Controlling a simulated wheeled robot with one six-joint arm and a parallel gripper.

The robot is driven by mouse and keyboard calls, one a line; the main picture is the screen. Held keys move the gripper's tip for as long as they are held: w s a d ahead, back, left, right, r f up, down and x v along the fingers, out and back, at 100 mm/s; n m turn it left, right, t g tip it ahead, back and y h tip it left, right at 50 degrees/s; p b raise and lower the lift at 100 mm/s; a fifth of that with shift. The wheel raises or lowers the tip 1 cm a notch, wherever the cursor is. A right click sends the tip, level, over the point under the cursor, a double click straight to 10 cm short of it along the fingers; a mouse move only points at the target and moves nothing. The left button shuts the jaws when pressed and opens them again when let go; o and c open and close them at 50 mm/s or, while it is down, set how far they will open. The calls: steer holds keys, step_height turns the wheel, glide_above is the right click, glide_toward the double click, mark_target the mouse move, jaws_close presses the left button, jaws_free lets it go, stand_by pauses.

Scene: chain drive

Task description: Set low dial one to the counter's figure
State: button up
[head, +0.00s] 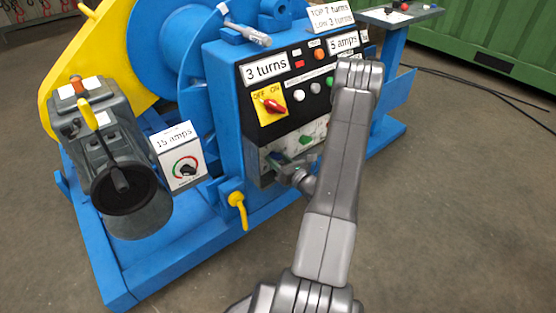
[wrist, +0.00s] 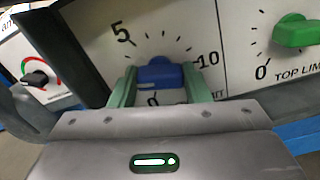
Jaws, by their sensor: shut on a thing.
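A blue dial knob (wrist: 160,75) sits on a white scale marked 0, 5 and 10, its printed name mostly hidden by my gripper. My gripper (wrist: 161,84) is shut on this knob, one green finger on each side. A pale mark shows at the knob's lower edge near 0; its exact setting is hard to tell. In the head view my gripper (head: 288,172) reaches the lower panel, and my arm hides part of it. Another sign (head: 331,17) reads "TOP 7 turns" and "LOW 3 turns".
A green knob (wrist: 295,31) labelled TOP LIMIT is close on the right. A dial box marked "15 amps" (head: 176,150) stands at the left. The panel has a red OFF/ON switch (head: 271,105). A yellow lever (head: 238,207) sticks out below. Floor in front is clear.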

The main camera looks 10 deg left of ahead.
steer(key=o, duration=1)
steer(key=shift+d, duration=0.15)
steer(key=p+v, duration=0.2)
steer(key=v, duration=1.1)
steer(key=shift+s+d, duration=0.2)
steer(key=shift+s, duration=0.05)
steer(key=shift+a, duration=0.1)
steer(key=b+x, duration=0.2)
steer(key=x, duration=1.1)
steer(key=shift+w+a, duration=0.25)
steer(key=shift+w, duration=0.05)
